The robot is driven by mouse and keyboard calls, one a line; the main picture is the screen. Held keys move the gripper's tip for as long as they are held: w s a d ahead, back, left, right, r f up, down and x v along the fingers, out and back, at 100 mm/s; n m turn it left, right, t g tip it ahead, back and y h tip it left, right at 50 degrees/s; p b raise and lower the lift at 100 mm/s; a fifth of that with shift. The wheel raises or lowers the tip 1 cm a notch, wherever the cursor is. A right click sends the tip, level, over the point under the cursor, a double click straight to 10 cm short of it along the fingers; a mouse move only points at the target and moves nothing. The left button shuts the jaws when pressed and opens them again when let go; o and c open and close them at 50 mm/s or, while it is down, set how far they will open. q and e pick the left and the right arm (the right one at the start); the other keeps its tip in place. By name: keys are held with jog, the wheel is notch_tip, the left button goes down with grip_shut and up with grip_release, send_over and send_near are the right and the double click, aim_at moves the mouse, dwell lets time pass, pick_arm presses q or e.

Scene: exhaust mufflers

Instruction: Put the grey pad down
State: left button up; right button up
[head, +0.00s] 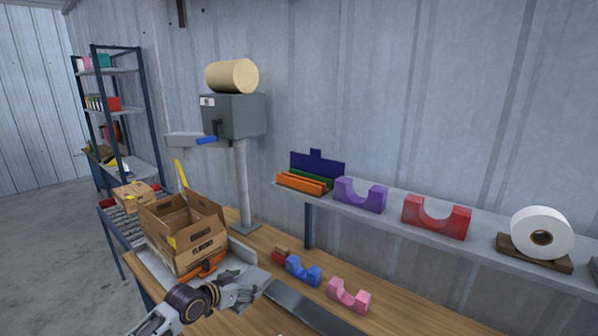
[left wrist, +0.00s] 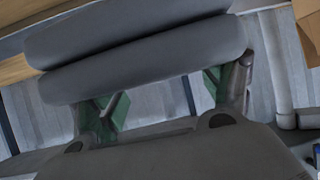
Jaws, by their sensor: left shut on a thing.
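My left gripper (head: 246,290) is low in the head view, over the wooden bench in front of the open cardboard box. It is shut on a grey thing that I take to be the grey pad. In the left wrist view the grey pad (left wrist: 140,62) is a broad, rounded, two-lobed shape across the finger ends. Green parts show beside the fingers in that view. In the head view the pad is hard to tell from the grey fingers. Whether it touches the bench cannot be told. My right gripper is not in view.
The open cardboard box (head: 185,236) stands behind the gripper. A blue saddle block (head: 303,271) and a pink one (head: 348,296) stand on the bench (head: 405,316) to the right. Purple (head: 360,196) and red (head: 436,217) blocks and a white roll (head: 543,234) line the wall shelf.

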pick_arm(q)
jog(key=shift+n+t+y, duration=0.4)
jog(key=shift+n+y, duration=0.1)
jog(key=shift+n, duration=0.1)
jog(key=r, duration=0.5)
jog(key=d+r, duration=0.1)
jog(key=r, duration=0.2)
jog(key=shift+s+r, duration=0.1)
jog(key=shift+r, duration=0.1)
jog(key=shift+s+r, duration=0.15)
jog(key=shift+r, duration=0.25)
jog(key=shift+s+a+f+n+t+y, duration=0.5)
jog(key=shift+s+a+f+n+y, duration=0.35)
jog(key=shift+s+a+n+y, duration=2.4)
jog(key=s+f+m+h, duration=0.1)
jog(key=s+f, duration=0.9)
jog(key=f, duration=0.3)
jog(key=shift+s+d, duration=0.15)
jog(key=shift+d, duration=0.15)
